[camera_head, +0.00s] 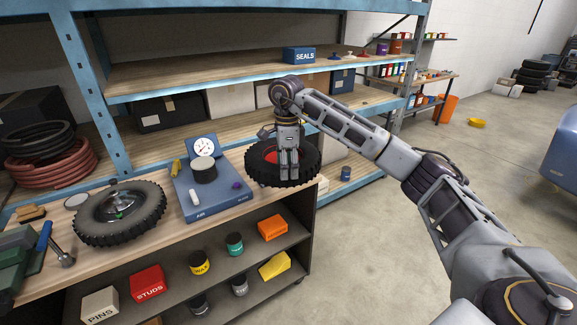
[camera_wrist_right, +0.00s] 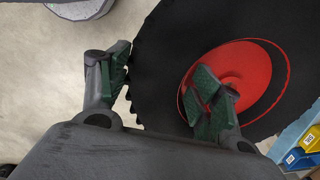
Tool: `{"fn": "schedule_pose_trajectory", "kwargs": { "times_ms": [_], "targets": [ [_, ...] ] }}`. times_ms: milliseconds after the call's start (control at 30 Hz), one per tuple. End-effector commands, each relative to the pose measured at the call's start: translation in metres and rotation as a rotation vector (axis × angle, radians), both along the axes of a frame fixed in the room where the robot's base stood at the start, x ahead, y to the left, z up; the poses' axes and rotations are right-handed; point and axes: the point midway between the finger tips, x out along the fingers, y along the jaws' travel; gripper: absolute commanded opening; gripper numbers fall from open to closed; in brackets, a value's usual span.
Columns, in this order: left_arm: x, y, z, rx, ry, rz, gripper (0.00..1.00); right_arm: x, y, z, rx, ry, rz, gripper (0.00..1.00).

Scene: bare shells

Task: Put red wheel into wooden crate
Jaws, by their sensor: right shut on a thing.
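The red wheel (camera_head: 308,165), a knobbly black tyre with a red hub, is at the right end of the workbench top in the head view. My right gripper (camera_head: 289,174) reaches down over its near side and is shut on it. In the right wrist view the wheel (camera_wrist_right: 265,85) fills the right side. One finger is outside the tread and the other lies over the red hub, so the gripper (camera_wrist_right: 163,92) spans the tyre wall. I cannot tell whether the wheel touches the bench. I cannot make out a wooden crate. My left gripper is not in view.
A blue scale (camera_head: 203,207) with a dial stands left of the wheel. Another wheel (camera_head: 145,205) with a grey hub lies farther left. A lower shelf (camera_head: 222,288) holds small boxes and jars. Blue-framed shelving (camera_head: 190,78) stands behind. Open floor (camera_head: 370,270) lies to the right.

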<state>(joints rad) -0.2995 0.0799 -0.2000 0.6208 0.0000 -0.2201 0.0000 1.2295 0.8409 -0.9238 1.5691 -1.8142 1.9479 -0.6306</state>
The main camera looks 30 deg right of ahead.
Motion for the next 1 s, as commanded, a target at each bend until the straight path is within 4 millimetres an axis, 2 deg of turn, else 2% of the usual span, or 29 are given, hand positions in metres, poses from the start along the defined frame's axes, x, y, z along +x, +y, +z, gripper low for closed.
{"fn": "schedule_pose_trajectory", "kwargs": {
  "times_ms": [1000],
  "targets": [
    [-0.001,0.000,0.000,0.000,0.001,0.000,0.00,0.012,0.025,0.003,0.000,-0.003,0.953,0.19]
  ]
}}
